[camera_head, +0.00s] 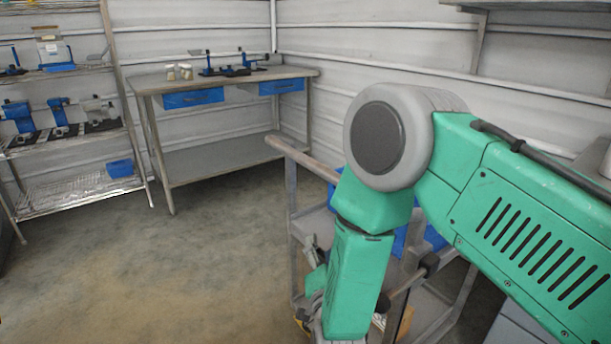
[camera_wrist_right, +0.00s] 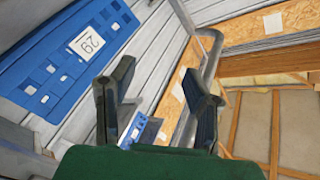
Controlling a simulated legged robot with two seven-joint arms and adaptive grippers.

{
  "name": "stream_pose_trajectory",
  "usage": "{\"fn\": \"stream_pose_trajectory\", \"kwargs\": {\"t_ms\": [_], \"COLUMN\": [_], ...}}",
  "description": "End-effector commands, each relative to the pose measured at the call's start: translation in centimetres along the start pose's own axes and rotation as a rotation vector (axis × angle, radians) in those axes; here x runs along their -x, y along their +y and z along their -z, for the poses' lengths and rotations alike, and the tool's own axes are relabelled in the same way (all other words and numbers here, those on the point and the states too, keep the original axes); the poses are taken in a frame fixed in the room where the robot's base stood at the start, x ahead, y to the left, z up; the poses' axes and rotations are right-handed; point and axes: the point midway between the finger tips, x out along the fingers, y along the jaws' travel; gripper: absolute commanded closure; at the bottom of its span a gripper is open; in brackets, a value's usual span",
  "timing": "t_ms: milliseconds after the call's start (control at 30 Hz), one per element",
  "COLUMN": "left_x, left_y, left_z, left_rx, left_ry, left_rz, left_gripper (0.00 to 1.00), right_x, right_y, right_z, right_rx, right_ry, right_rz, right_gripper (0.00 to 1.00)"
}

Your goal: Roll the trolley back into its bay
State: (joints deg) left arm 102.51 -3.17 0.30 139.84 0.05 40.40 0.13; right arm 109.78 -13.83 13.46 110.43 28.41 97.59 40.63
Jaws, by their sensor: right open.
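The trolley (camera_head: 292,205) is a grey metal frame with a tubular top rail and blue bins (camera_head: 434,238) on it. It stands right of centre in the head view, largely hidden behind my green right arm. In the right wrist view my right gripper (camera_wrist_right: 156,75) is open, its two dark fingers apart with nothing held between them. A bent grey tube (camera_wrist_right: 212,62) runs close behind the right-hand finger; I cannot tell whether they touch. My left gripper is out of view.
A workbench (camera_head: 240,165) with blue drawers stands at the back wall. A wire shelf rack (camera_head: 85,190) stands at the left. Open floor (camera_head: 190,265) lies left of the trolley. A blue panel labelled 29 (camera_wrist_right: 70,65) fills the wrist view's upper left.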

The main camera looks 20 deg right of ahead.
Motion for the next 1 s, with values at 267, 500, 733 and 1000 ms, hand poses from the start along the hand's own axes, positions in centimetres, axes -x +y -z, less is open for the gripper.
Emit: {"fn": "stream_pose_trajectory", "kwargs": {"t_ms": [267, 500, 733, 1000], "left_x": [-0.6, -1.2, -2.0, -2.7], "left_y": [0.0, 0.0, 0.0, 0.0], "left_z": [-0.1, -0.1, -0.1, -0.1], "left_rx": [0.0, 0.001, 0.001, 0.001], "left_ry": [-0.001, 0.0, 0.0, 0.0], "left_rz": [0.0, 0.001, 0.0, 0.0], "left_gripper": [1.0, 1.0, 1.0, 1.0], "right_x": [-1.1, -4.1, -8.8, -12.6], "right_y": [-9.0, -9.7, -10.4, -11.2], "right_z": [3.3, 4.6, 6.3, 7.6], "right_rx": [-0.265, -0.275, -0.273, -0.27], "right_ry": [0.314, 0.326, 0.325, 0.322], "right_rz": [0.213, 0.221, 0.22, 0.219], "right_gripper": [0.57, 0.57, 0.57, 0.57]}}
